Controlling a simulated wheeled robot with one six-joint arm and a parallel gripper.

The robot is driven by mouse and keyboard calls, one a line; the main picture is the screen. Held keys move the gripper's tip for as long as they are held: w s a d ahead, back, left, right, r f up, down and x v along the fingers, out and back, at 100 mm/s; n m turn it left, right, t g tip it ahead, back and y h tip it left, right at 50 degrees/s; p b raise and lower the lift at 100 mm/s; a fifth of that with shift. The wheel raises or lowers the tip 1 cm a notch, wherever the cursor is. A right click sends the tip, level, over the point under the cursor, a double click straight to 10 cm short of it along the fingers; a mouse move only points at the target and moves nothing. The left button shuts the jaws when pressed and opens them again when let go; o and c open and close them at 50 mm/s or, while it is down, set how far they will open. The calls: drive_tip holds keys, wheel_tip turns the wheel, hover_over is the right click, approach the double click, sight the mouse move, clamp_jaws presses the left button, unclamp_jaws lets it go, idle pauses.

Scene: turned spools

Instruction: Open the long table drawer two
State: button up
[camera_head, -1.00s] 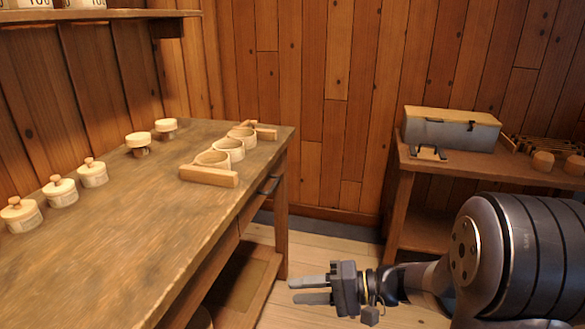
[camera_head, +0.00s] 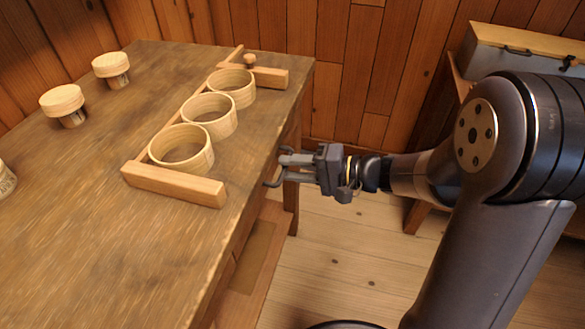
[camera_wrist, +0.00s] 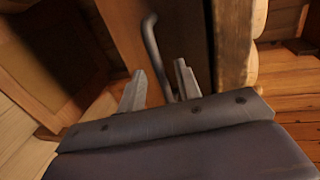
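The long table (camera_head: 90,215) fills the left of the head view. A dark bar handle (camera_head: 271,180) sticks out from its front near the far right corner; it also shows in the wrist view (camera_wrist: 152,45). The drawer front (camera_wrist: 182,42) behind the handle looks flush with the table. My gripper (camera_head: 284,168) is open at the handle. In the wrist view the handle runs down between the two fingertips (camera_wrist: 160,82), with space showing beside it. I cannot tell whether either finger touches it.
A wooden rack with several round rings (camera_head: 210,115) stands on the tabletop, near the edge above my gripper. A second bench holds a grey box (camera_head: 530,60) at the right. The floor (camera_head: 340,255) right of the table is clear.

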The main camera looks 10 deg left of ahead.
drive_tip(key=shift+a, duration=0.3)
drive_tip(key=shift+c, duration=0.2)
clamp_jaws()
